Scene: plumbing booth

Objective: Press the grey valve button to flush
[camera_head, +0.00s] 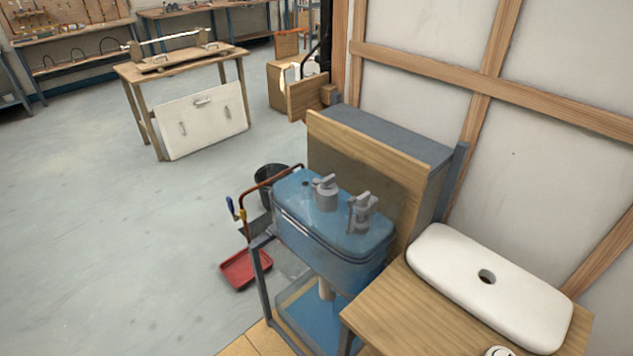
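A translucent blue cistern tank (322,248) stands on a grey metal frame in front of an upright wooden board. Two grey valve fittings stand on its top. The left grey fitting (325,192) is a thick cylinder with a smaller piece on top. The right grey fitting (362,212) is narrower with a projecting upper part. I cannot tell for certain which of the two carries the valve button. Neither of my grippers shows in the head view, and nothing touches the fittings.
A white tank lid (455,268) with a hole lies on a wooden table (405,310) at right. A copper pipe (270,178) with a blue-handled valve (235,209) runs left of the tank. A red tray (245,269) and black bucket (268,180) are on the floor.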

